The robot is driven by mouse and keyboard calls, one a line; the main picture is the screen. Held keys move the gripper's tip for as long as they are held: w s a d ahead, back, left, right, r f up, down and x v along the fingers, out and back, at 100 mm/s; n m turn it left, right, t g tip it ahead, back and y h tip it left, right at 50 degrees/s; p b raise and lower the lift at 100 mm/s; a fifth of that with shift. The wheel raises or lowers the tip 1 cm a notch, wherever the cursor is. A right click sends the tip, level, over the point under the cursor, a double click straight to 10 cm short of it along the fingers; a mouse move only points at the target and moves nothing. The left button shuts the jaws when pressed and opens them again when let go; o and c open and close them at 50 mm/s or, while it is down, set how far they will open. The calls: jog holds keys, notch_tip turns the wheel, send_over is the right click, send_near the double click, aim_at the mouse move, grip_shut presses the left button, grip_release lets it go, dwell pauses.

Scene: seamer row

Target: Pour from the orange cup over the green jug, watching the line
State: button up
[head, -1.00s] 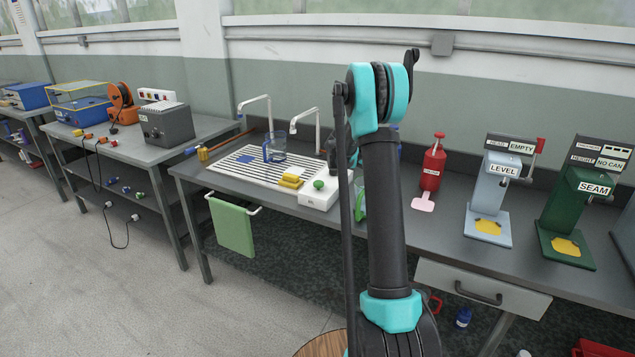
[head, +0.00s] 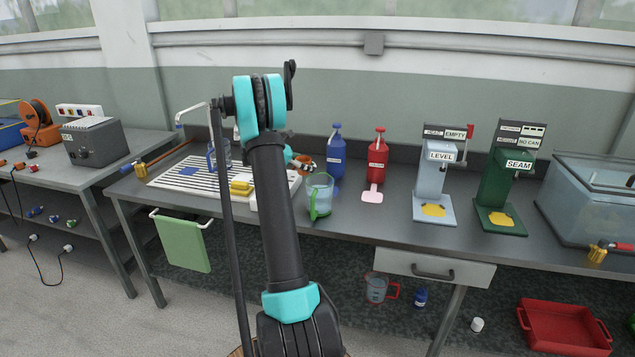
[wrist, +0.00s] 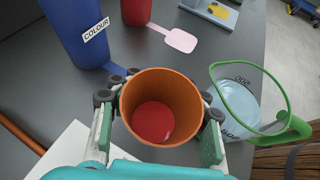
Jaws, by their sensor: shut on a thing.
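My gripper (wrist: 159,110) is shut on the orange cup (wrist: 160,82), with one finger on each side of it. In the wrist view I look down into the cup, and a red surface (wrist: 153,120) shows at its bottom. In the head view the orange cup (head: 305,163) shows small behind my arm, just behind and left of the green jug. The green jug (head: 320,192) is clear with a green rim and handle and stands on the bench.
A blue bottle (head: 336,158) labelled COLOUR and a red bottle (head: 377,160) stand behind the jug. A pink paddle shape (head: 372,196) lies before the red one. The LEVEL machine (head: 435,180) and SEAM machine (head: 503,190) stand right. Bare bench (head: 385,222) lies between.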

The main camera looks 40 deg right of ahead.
jog(key=s+r+m+t, duration=0.4)
jog(key=r+t, duration=0.1)
jog(key=r, duration=0.1)
jog(key=shift+s+a, duration=0.25)
jog(key=shift+s, duration=0.15)
dwell(0.5)
jog(key=shift+s+r+m+t, duration=0.15)
jog(key=shift+r+m+t, duration=0.15)
jog(key=shift+m+t, duration=0.15)
dwell(0.4)
jog(key=shift+f+m+t, duration=0.45)
jog(key=shift+t, duration=0.2)
dwell(0.4)
jog(key=shift+r+m+t+h, duration=0.55)
jog(key=shift+m+t, duration=0.35)
jog(key=shift+t, duration=0.1)
dwell(1.3)
jog(key=shift+s+a+r+m+t+h, duration=0.1)
jog(key=shift+s+r+m+t+h, duration=0.2)
jog(key=shift+s+m+t, duration=0.3)
dwell(0.7)
jog(key=shift+s+f+t, duration=0.15)
jog(key=shift+f+t, duration=0.15)
dwell(0.5)
